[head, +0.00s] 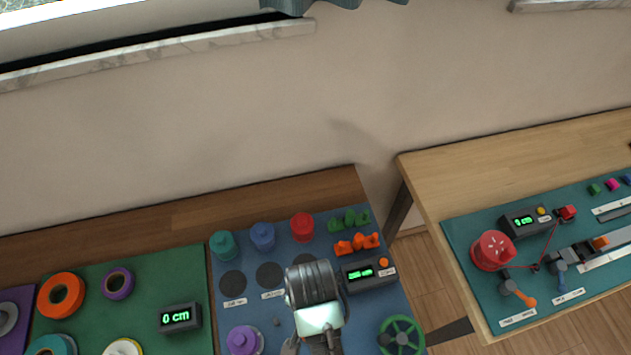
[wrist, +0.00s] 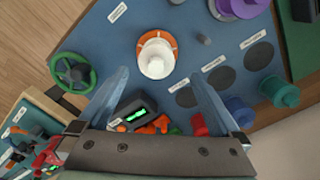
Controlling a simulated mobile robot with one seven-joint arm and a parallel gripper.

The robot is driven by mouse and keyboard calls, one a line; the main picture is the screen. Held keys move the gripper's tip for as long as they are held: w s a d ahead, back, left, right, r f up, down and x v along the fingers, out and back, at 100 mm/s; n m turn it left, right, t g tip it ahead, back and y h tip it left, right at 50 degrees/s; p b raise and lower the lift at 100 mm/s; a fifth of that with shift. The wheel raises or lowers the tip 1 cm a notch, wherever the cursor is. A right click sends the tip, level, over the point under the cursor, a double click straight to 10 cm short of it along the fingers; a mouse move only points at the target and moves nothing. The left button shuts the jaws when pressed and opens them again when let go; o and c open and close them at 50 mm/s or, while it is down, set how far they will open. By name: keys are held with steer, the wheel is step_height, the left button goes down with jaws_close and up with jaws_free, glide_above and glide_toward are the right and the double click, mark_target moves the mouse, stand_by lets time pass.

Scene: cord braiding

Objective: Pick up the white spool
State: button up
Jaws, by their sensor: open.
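The white spool (wrist: 156,62) stands on an orange disc (wrist: 145,43) on the blue mat in the wrist view. My gripper (wrist: 158,76) is open above it, with one finger to the left and one to the right of the spool. The spool appears between the fingertips, but I cannot tell how far below them it is. Nothing is held. In the head view my arm hides the white spool.
Purple (head: 243,340), teal (head: 223,245), blue (head: 262,237) and red (head: 302,227) spools stand on the blue mat. A counter box (head: 369,273), orange clips (head: 357,243) and a green wheel (head: 401,336) are nearby. Tape rolls lie on the green mat (head: 150,285).

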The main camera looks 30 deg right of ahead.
steer(key=shift+s+d+f, duration=0.1)
steer(key=shift+s+f, duration=0.05)
steer(key=shift+f, duration=0.7)
steer(key=shift+d+f+p, duration=0.15)
steer(key=shift+f+p, duration=0.15)
steer(key=shift+f, duration=0.8)
steer(key=shift+d+f+p, duration=0.1)
steer(key=shift+f+p, duration=0.15)
steer(key=shift+f, duration=0.85)
steer(key=shift+c, duration=0.3)
steer(key=c, duration=1.1)
